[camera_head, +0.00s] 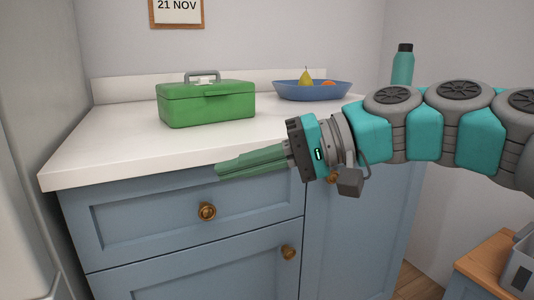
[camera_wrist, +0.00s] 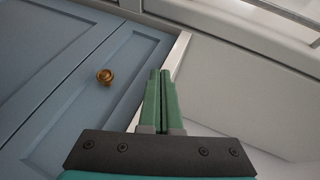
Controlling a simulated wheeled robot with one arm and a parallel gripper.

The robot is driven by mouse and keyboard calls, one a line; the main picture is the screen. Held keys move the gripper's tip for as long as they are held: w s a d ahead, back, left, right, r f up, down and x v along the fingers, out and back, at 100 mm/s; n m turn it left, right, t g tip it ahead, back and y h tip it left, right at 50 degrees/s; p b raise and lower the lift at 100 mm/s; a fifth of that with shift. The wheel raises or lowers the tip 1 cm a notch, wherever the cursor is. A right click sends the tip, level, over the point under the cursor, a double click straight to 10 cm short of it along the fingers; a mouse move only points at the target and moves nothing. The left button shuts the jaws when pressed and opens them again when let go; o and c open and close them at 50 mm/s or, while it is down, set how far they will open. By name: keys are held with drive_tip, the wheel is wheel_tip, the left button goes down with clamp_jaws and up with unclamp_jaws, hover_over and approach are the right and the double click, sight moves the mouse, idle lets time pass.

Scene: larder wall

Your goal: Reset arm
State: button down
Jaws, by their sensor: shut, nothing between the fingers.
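My gripper (camera_head: 218,171) has green fingers and is shut with nothing between them. In the head view it points left, in front of the counter's front edge and the blue drawer front, with my arm reaching in from the right. In the wrist view my gripper (camera_wrist: 160,75) shows its two fingers together, with a cabinet knob (camera_wrist: 105,77) to their left. The fingers appear clear of the knob. My arm hides part of the counter's right side and the cabinet door behind it.
A green lidded box (camera_head: 206,104) and a blue bowl (camera_head: 312,91) with a pear and an orange fruit stand on the white counter (camera_head: 110,143). A teal bottle (camera_head: 402,68) stands behind my arm. The drawer (camera_head: 150,222) is closed. A wooden stand (camera_head: 485,262) is at lower right.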

drive_tip(key=s+d+f+h+p, duration=0.15)
drive_tip(key=s+f+h, duration=0.25)
drive_tip(key=f, duration=0.5)
drive_tip(key=s+d+f+h+p, duration=0.15)
drive_tip(key=s+f+h, duration=0.25)
drive_tip(key=f, duration=0.6)
drive_tip(key=s+d+f+m+g+h, duration=0.1)
drive_tip(key=s+d+f+h, duration=0.2)
drive_tip(key=s+d+f, duration=0.2)
drive_tip(key=s+d+f+g+h, duration=0.1)
drive_tip(key=s+d+f+h, duration=0.2)
drive_tip(key=d, duration=0.8)
wheel_tip(320, 180, down, 4)
drive_tip(key=shift+s+f+m+h, duration=0.1)
drive_tip(key=shift+s+m+h, duration=0.25)
drive_tip(key=shift+s, duration=0.65)
